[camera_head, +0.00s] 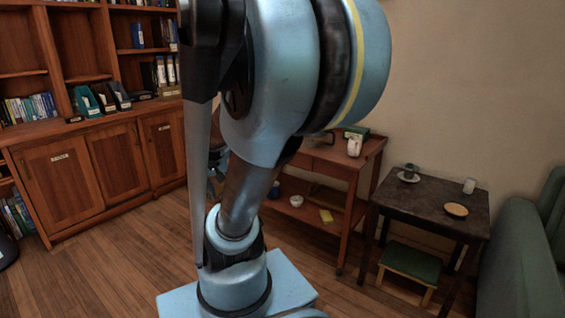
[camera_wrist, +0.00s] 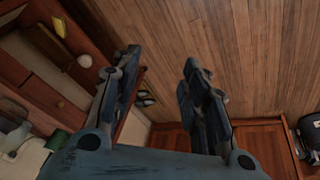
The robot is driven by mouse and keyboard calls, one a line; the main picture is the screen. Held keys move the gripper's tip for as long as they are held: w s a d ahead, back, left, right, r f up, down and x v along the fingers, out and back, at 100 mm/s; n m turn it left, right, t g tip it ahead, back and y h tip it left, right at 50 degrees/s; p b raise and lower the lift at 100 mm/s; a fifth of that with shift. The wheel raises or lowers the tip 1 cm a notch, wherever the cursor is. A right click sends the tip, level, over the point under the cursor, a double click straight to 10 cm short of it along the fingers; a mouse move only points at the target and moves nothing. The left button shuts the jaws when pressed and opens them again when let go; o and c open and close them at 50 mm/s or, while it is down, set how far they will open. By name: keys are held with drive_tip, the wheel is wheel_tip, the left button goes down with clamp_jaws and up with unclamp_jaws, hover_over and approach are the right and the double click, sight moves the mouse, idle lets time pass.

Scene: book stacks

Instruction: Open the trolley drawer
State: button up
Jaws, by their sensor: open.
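The wooden trolley (camera_head: 340,167) stands right of my arm in the head view, its left part hidden behind the arm. In the wrist view the trolley (camera_wrist: 14,72) fills the left side, seen steeply tilted. My gripper (camera_wrist: 161,62) is open and empty, its two dark fingers apart beside the trolley, with wooden floor between and beyond the tips. In the head view my gripper is mostly hidden behind my arm.
A white jug (camera_head: 354,145) stands on the trolley top; a bowl (camera_head: 296,201) and yellow item (camera_head: 326,215) lie on its shelf. A dark table (camera_head: 425,195), green stool (camera_head: 411,262) and green armchair (camera_head: 525,255) are right. A wooden cabinet (camera_head: 115,165) is left; floor between is clear.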

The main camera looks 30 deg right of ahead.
drive_tip(key=w+d+f+m+t+h, duration=0.15)
drive_tip(key=w+d+m+h, duration=0.65)
drive_tip(key=w+d, duration=1.5)
drive_tip(key=w+d+f, duration=0.3)
drive_tip(key=d, duration=0.4)
drive_tip(key=w+d+f+m+h, duration=0.1)
drive_tip(key=w+d+f, duration=0.2)
drive_tip(key=d, duration=0.4)
drive_tip(key=w+d+f+m, duration=0.1)
drive_tip(key=w+d+f, duration=0.2)
drive_tip(key=d, duration=0.4)
drive_tip(key=shift+w+d+f+h, duration=0.35)
drive_tip(key=shift+d+f+h, duration=0.05)
drive_tip(key=shift+f, duration=0.5)
clamp_jaws()
